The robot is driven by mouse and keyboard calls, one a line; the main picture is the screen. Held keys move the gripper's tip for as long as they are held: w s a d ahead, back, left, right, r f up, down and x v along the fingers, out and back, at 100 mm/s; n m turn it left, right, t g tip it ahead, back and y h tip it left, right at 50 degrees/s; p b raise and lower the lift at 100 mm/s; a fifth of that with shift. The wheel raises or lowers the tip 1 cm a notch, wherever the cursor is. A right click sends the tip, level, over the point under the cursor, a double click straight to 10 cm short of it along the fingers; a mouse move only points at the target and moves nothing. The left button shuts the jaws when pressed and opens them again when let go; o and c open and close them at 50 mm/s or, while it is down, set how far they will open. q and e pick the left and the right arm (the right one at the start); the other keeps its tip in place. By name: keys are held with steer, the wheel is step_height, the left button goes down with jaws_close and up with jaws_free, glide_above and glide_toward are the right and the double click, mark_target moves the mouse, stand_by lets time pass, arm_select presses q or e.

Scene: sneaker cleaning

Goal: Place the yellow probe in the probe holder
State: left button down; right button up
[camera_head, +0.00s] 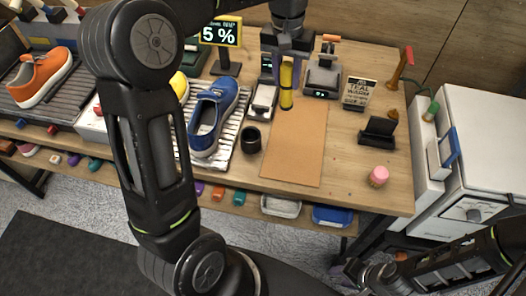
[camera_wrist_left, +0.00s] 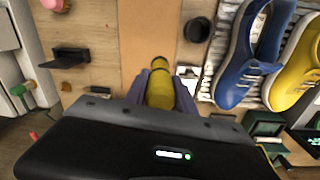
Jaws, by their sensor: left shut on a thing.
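The yellow probe (camera_head: 286,83) is upright above the back edge of the tan mat (camera_head: 297,143). My left gripper (camera_head: 287,72) is shut on it; in the left wrist view the probe (camera_wrist_left: 159,90) sits between the two purple-grey fingers. Whether its lower end touches anything is unclear. A grey device with an orange-handled tool and a small display (camera_head: 322,78) stands just right of it. No part is clearly recognisable as the probe holder. My right gripper (camera_head: 372,276) is low at the right, off the table; its finger opening is unclear.
A white-and-black block (camera_head: 263,101) and a black cup (camera_head: 251,140) stand left of the mat. Blue sneaker (camera_head: 212,118) lies on a ribbed tray. A sign (camera_head: 358,93), black stand (camera_head: 378,131) and pink item (camera_head: 379,176) are at right. The mat is bare.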

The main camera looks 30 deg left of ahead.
arm_select(q)
steer(key=s+a+n+b, duration=0.1)
steer(key=s+a+n, duration=0.2)
steer(key=s, duration=0.6)
steer(key=shift+s+a+y+b, duration=0.2)
steer(key=shift+a+y+b, duration=0.15)
steer(key=shift+a, duration=0.6)
steer(key=shift+f, duration=0.1)
step_height(320, 180, down, 6)
steer(key=shift+f, duration=0.15)
step_height(320, 180, down, 4)
steer(key=shift+r+p, duration=0.15)
steer(key=shift+p, duration=0.3)
